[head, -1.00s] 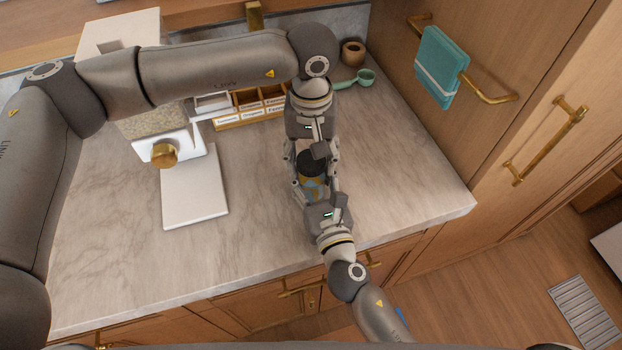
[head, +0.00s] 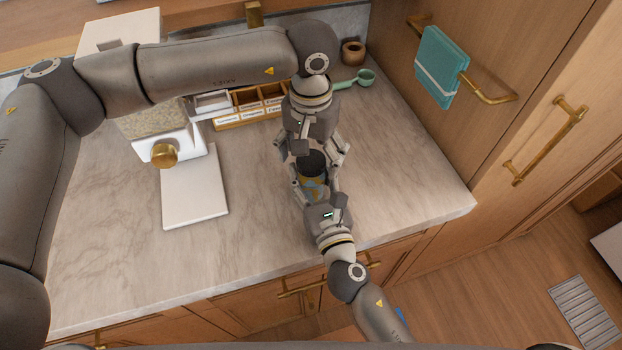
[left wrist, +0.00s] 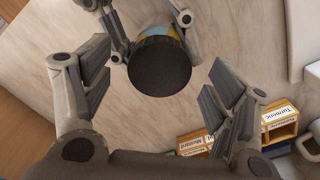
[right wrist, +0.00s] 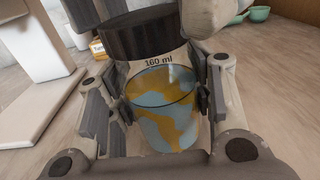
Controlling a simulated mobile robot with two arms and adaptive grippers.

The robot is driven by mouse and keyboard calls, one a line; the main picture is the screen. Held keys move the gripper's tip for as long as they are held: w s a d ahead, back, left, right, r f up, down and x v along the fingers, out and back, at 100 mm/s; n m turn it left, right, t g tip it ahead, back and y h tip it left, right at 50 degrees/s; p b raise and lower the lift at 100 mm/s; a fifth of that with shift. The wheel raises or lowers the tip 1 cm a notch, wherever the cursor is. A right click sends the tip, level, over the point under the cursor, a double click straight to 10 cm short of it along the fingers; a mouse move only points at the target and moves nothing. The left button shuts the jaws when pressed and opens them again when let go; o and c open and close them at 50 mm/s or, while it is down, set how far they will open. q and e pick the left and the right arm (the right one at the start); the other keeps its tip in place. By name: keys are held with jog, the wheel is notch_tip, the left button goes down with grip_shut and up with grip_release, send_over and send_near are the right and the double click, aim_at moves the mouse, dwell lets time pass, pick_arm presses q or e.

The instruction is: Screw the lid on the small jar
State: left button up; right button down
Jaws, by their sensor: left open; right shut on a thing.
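The small jar (right wrist: 162,105) is clear, marked "160 ml", with blue and yellow contents. It stands upright with the dark lid (right wrist: 140,34) on its mouth; whether the lid is threaded tight I cannot tell. My right gripper (right wrist: 160,100) is shut on the jar's body from the front side of the counter. My left gripper (left wrist: 160,85) is open, with its fingers on either side of the lid and apart from it. The lid (left wrist: 160,66) shows as a dark disc in the left wrist view. In the head view the jar (head: 313,184) is partly hidden by both grippers.
A wooden spice rack (head: 240,118) with labelled compartments stands behind. A white dispenser with a brass knob (head: 164,154) and a white board (head: 195,192) are to the left. A green scoop (head: 364,78) and a wooden pot (head: 353,51) are at the back right.

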pick_arm(q)
notch_tip(320, 180, up, 12)
jog(key=shift+f, duration=0.15)
dwell(0.3)
pick_arm(e)
jog(key=c, duration=0.6)
grip_release()
jog(key=shift+s, duration=0.1)
jog(key=v, duration=1.1)
jog(key=shift+s+d, duration=0.1)
jog(key=shift+s, duration=0.3)
